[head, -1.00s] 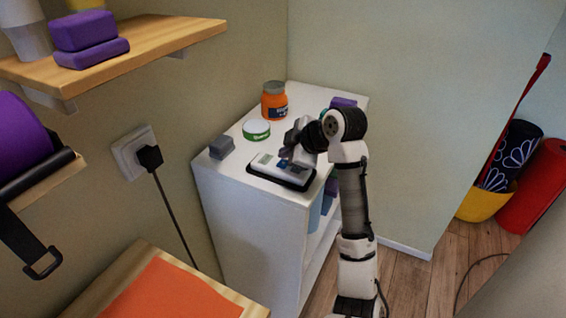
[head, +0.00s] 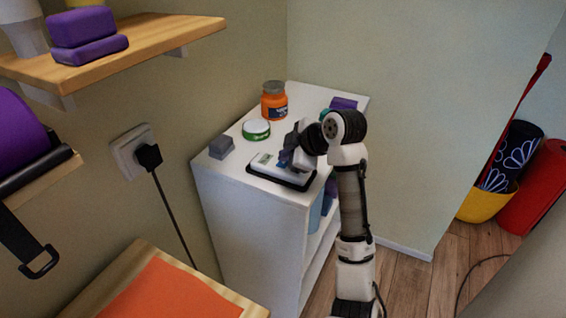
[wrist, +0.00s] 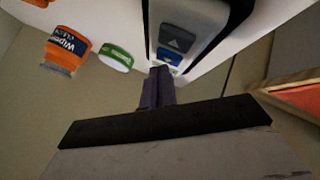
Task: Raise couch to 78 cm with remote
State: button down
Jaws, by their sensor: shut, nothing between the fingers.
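The remote (head: 265,168) lies on a black base on top of the white cabinet in the head view. In the wrist view the remote (wrist: 185,30) shows a grey up-arrow button, a blue down-arrow button and part of a small display near the fingertips. My gripper (head: 287,160) is over the remote, its fingers closed together and empty. In the wrist view the fingertips (wrist: 160,72) are at the display end, just below the blue button; I cannot tell whether they touch. The couch is not clearly identifiable.
On the white cabinet top (head: 230,170) stand a grey block (head: 221,147), a green-and-white tin (head: 256,130) and an orange jar (head: 274,102). A purple item (head: 343,104) is at the back right. A wooden shelf (head: 150,38) juts out at upper left.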

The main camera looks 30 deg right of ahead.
jog(key=shift+f+b, duration=0.3)
jog(key=shift+f, duration=0.1)
jog(key=shift+r, duration=0.1)
dwell(3.1)
jog(key=shift+r+p, duration=0.6)
jog(key=shift+r, duration=0.15)
jog(key=shift+r+p, duration=1.75)
jog(key=shift+r, duration=0.8)
jog(key=shift+s+f, duration=0.1)
